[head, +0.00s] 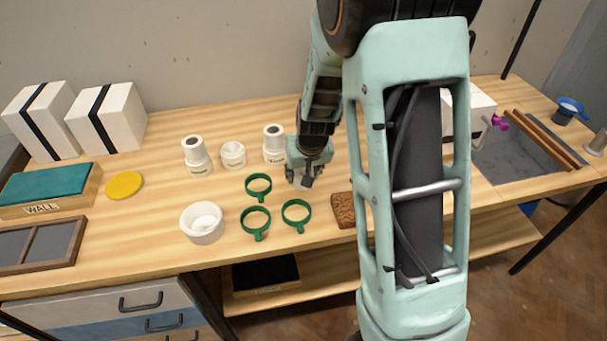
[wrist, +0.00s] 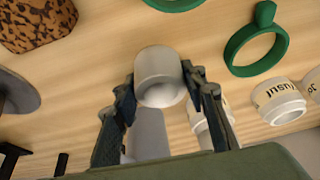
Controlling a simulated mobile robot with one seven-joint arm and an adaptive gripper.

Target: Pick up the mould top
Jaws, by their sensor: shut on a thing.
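My gripper (head: 303,178) is shut on a pale, smooth, round piece, which I take to be the mould top. In the wrist view the mould top (wrist: 159,76) sits between the two fingertips (wrist: 159,90), one on each side. In the head view its lower part shows just under the fingers; I cannot tell whether it touches the bench. To its left stand labelled white pieces: one with a narrower holed top (head: 274,143), a lower one without such a top (head: 233,155), and another holed one (head: 197,156).
Green ring-handled tools (head: 296,213) lie left and in front of my gripper, with a white bowl (head: 202,223) beyond. A speckled brown block (head: 344,210) lies near the front edge. Two strapped white blocks (head: 108,118) stand at the back left. My arm hides part of the bench.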

